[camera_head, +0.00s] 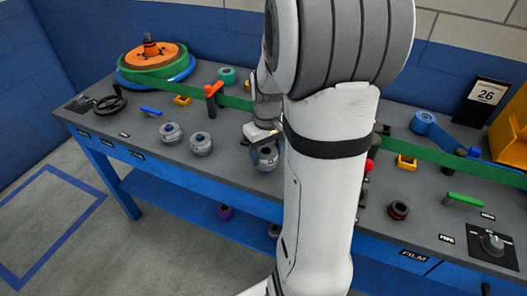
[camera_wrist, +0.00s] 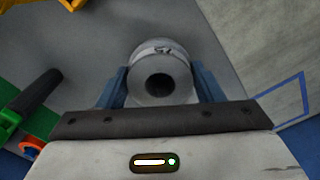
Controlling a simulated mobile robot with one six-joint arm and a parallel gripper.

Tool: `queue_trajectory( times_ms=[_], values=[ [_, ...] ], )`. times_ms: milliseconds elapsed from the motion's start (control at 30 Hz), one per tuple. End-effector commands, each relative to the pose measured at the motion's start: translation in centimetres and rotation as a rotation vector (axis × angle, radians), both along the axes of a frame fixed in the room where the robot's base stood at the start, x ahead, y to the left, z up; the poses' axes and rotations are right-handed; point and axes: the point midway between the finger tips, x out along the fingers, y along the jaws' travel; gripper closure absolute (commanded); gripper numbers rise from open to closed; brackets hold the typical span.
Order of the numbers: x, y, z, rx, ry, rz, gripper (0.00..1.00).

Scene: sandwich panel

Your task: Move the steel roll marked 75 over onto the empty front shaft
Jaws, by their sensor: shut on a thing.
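My gripper (camera_wrist: 162,84) is shut on a grey steel roll (camera_wrist: 152,58), with one blue finger on each side of it. A dark mark that looks like 75 shows on the roll's side, and its bore is open and dark. In the head view, my gripper (camera_head: 263,136) is at the bench's front edge, and the roll (camera_head: 264,160) is below it. My arm hides the bench to the right of it. I cannot pick out the empty front shaft; I cannot tell whether the roll touches anything.
Two similar rolls (camera_head: 171,133) (camera_head: 201,144) stand left on the grey bench (camera_head: 130,140). A purple roll (camera_head: 225,212) is below the bench front. A green belt (camera_head: 235,101) crosses the bench behind. A red-handled lever (camera_head: 213,90) stands close behind left.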

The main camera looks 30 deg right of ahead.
Motion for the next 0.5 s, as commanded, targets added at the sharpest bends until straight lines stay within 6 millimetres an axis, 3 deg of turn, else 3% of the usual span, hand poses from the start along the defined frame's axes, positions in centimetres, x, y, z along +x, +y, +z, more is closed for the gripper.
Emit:
queue_trajectory(
  times_ms=[500],
  values=[
    [0.0, -0.1, -2.8, 0.000, 0.001, -0.001, 0.72]
  ],
)
